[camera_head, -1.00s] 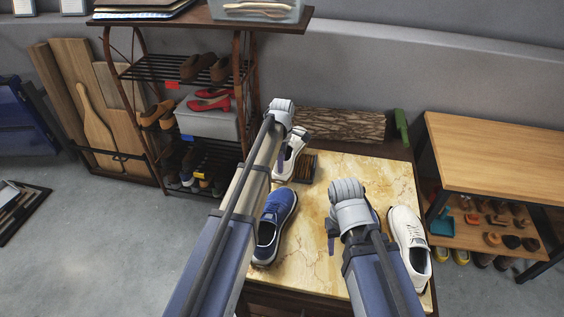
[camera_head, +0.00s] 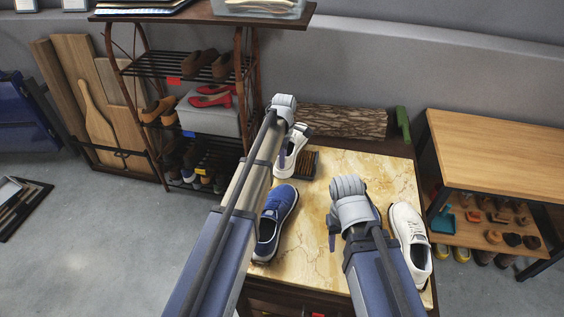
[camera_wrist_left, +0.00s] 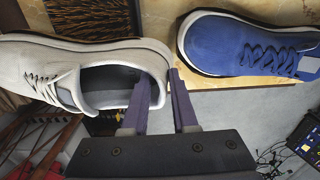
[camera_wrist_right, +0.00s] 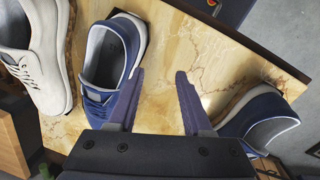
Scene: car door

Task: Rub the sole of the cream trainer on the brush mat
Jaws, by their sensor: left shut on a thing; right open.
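A cream trainer (camera_head: 291,160) is at the back left of the marble-topped table, beside or partly over the brush mat (camera_head: 312,160), a dark block with brown bristles. My left gripper (camera_head: 281,158) is shut on the trainer's heel collar. In the left wrist view the trainer (camera_wrist_left: 75,55) lies sideways across the picture, with the mat (camera_wrist_left: 92,15) just past its sole edge. I cannot tell whether sole and bristles touch. My right gripper (camera_wrist_right: 160,75) is open and empty above the table. A second cream trainer (camera_head: 410,240) stands at the table's right edge.
A blue trainer (camera_head: 275,220) stands on the table's left side; another (camera_wrist_right: 112,60) is by my right gripper. The marble table's (camera_head: 320,235) middle is clear. A shoe rack (camera_head: 205,145) stands left, a wooden bench (camera_head: 500,150) right, a log (camera_head: 335,122) behind.

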